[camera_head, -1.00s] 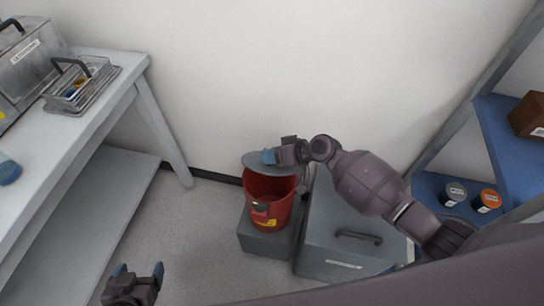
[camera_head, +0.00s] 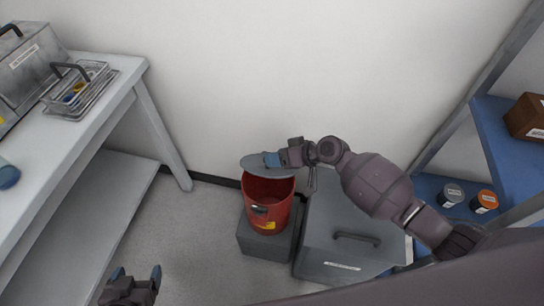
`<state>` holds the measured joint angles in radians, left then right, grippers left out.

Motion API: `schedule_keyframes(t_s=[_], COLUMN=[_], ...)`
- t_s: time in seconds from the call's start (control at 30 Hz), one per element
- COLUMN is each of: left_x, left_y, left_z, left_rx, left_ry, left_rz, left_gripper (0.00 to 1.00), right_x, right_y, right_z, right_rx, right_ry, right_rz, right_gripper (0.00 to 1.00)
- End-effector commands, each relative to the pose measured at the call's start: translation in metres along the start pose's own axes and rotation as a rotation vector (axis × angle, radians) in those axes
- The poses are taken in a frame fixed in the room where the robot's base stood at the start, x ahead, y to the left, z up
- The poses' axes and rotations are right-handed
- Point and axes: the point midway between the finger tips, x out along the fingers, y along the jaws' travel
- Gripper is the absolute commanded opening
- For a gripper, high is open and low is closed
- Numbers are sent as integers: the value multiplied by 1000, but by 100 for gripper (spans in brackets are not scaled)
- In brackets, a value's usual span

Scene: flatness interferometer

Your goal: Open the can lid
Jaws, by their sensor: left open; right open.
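The red can (camera_head: 268,208) stands upright on a low grey block. Its grey lid (camera_head: 256,169) is raised and tilted above the can's back rim, and the can's mouth shows open. My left gripper (camera_head: 136,274) is open and empty at the bottom left, well apart from the can.
A grey box with a handle (camera_head: 330,262) stands right of the can. A grey bench (camera_head: 95,125) at left bears a wire basket (camera_head: 82,92). Blue shelves at right hold two small jars (camera_head: 484,202) and a brown box (camera_head: 527,117). Bare floor lies left of the can.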

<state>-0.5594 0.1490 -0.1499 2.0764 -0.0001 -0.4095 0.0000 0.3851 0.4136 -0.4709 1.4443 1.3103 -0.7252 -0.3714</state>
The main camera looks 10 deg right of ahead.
Motion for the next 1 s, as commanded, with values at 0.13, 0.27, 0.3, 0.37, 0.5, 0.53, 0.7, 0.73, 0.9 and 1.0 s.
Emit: schedule_keyframes(t_s=[0.13,0.27,0.3,0.37,0.5,0.53,0.7,0.73,0.9,1.0], left_x=[-2,-4,-4,-5,-6,-6,-6,-5,-4,0], left_y=[1,0,0,0,0,0,-1,-1,-2,-1], left_z=[-4,-3,-3,-1,2,2,3,3,1,5], left_rx=[-7,-9,-9,-9,-8,-8,-5,-4,0,2], left_ry=[7,5,4,1,-5,-6,-8,-8,-4,-8], left_rz=[-2,-3,-4,-4,-5,-5,-4,-4,-3,-1], left_gripper=[79,79,79,79,79,79,79,79,79,79], right_x=[-31,-53,-59,-66,-78,-79,-82,-82,-81,-78], right_y=[0,0,0,0,0,0,0,0,0,4], right_z=[-2,-1,-1,-1,-1,-1,0,0,0,-2], right_rx=[-5,-3,-3,-2,0,0,0,0,0,-4], right_ry=[2,1,0,1,1,1,1,1,1,-2], right_rz=[2,2,2,2,1,0,-1,0,0,-7], right_gripper=[56,56,56,56,56,56,56,56,57,57])
